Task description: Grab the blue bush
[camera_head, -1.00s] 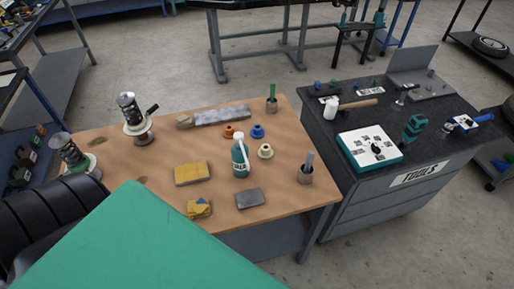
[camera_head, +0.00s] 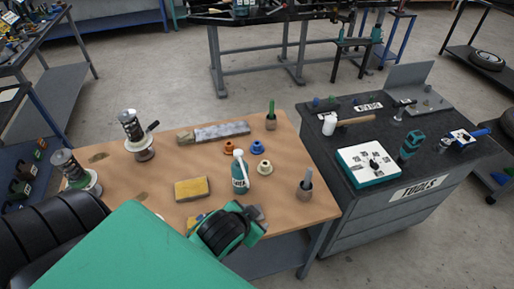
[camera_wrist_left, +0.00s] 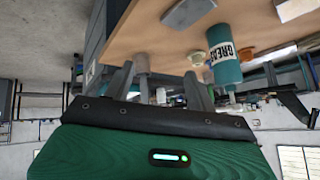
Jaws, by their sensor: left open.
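The blue bush (camera_head: 257,147) stands on the wooden table in the head view, right of an orange bush (camera_head: 229,147) and behind a cream bush (camera_head: 264,167). A green grease bottle (camera_head: 240,172) stands just in front and to the left. I cannot make out the blue bush in the left wrist view. That view shows my left gripper (camera_wrist_left: 160,85) open and empty near the table edge, its fingers apart, with the bottle to the right. In the head view a green and black part of my arm is over the front table edge. My right gripper is not in view.
Two dampers stand at the left. A dark tool cabinet (camera_head: 370,205) adjoins the right side.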

